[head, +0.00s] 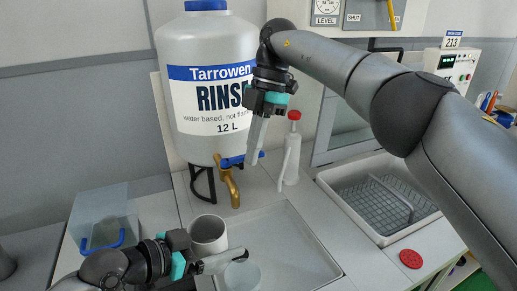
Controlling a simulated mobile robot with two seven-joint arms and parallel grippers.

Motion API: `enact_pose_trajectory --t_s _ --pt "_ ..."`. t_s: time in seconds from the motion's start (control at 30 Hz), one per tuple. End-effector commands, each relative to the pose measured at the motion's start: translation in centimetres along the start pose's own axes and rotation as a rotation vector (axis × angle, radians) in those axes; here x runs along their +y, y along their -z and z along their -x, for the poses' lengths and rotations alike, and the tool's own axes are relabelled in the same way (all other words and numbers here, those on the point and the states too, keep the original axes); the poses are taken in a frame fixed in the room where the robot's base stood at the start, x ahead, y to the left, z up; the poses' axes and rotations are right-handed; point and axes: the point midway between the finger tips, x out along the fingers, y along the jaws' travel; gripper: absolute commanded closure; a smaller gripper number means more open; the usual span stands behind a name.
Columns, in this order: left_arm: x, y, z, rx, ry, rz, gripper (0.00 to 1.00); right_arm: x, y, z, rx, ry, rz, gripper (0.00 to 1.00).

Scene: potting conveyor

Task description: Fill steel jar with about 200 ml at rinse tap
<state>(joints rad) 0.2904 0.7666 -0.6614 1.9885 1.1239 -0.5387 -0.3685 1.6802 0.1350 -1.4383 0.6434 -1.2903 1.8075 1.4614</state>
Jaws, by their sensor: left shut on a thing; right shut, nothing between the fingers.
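The steel jar (208,231) is a grey, open-topped cylinder standing upright at the left edge of the shallow basin, just below and left of the brass tap spout (232,190). My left gripper (232,259) reaches in from the lower left and is shut, apparently on the jar; one finger crosses its near side and the other is hidden. The tap sits under the large white rinse tank (208,80) and has a blue lever (234,161). My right gripper (252,160) is shut and empty, pointing down at the lever; contact cannot be told. No water stream is visible.
A pale round cup-like thing (242,275) is in the basin (290,250) beside the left fingertips. A white bottle with a red top (291,150) stands right of the tap. A wire-mesh tray (375,205) and red disc (411,259) are farther right. A clear box (98,215) is left.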

Motion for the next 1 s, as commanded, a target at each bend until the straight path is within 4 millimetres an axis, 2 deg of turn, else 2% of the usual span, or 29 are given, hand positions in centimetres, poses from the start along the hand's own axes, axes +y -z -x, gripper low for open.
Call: enact_pose_trajectory --t_s 0.03,0.17,0.8,1.0 --pt "0.0 0.1 0.0 0.004 0.001 -0.001 0.77 0.6 0.8 -0.1 0.011 -0.019 0.02 1.0" --pt "0.0 0.1 0.0 0.004 0.001 -0.001 0.77 0.1 0.8 -0.1 0.011 -0.018 0.018 1.0" --pt "0.0 0.1 0.0 0.004 0.001 -0.001 0.77 -4.5 0.6 -0.2 -0.002 -0.006 -0.007 1.0" --pt "0.0 0.1 0.0 0.004 0.001 -0.001 0.77 -3.4 1.3 2.5 -0.002 -0.008 -0.009 1.0"
